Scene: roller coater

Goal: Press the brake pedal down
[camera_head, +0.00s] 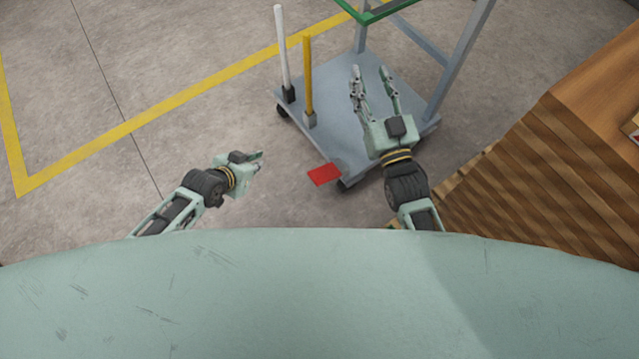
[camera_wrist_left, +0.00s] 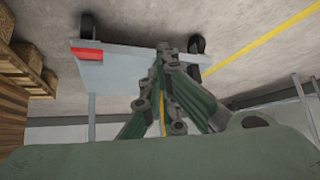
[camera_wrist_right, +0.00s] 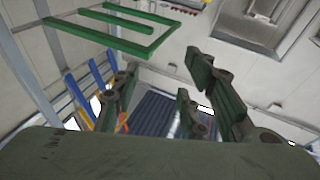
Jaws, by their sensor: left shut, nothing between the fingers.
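The red brake pedal (camera_head: 325,174) sticks out from the near edge of the grey cart base (camera_head: 350,135) in the head view. In the left wrist view the red pedal (camera_wrist_left: 88,52) shows at the edge of the cart base (camera_wrist_left: 105,73). My left gripper (camera_head: 262,161) is left of the pedal, apart from it, shut and empty. Its fingers meet in the left wrist view (camera_wrist_left: 163,48). My right gripper (camera_head: 370,70) is over the cart base with its fingers spread, open and empty. Whether the pedal is up or down is hard to tell.
A white lever (camera_head: 282,45) and a yellow lever (camera_head: 307,75) stand on the cart's left side. A green frame (camera_head: 385,12) tops the cart. Stacked wooden pallets (camera_head: 540,160) stand at the right. The floor left of the cart is free, with yellow lines (camera_head: 190,95).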

